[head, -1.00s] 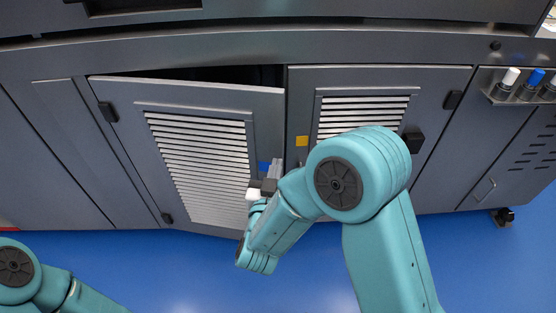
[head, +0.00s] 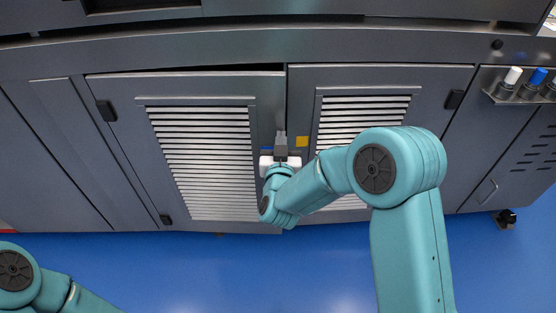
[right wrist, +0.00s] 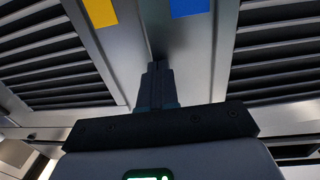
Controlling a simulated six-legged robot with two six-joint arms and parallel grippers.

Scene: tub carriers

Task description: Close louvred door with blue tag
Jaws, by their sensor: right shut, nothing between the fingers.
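The louvred door with the blue tag (head: 127,130) is the left one of two in the head view. It stands nearly flush with the cabinet front, with a thin dark gap along its top edge. Its blue tag (head: 266,150) is partly hidden behind my right gripper in the head view; the tag (right wrist: 190,7) also shows at the top of the right wrist view. My right gripper (head: 280,137) is shut and empty, at the free edge of this door beside the tag. In the right wrist view its fingers (right wrist: 156,80) point at the door edge. My left gripper is out of view.
A second louvred door (head: 392,77) with a yellow tag (head: 302,141) is shut on the right. A rack with white and blue cylinders (head: 537,76) is at the far right. Blue floor (head: 170,265) lies open in front.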

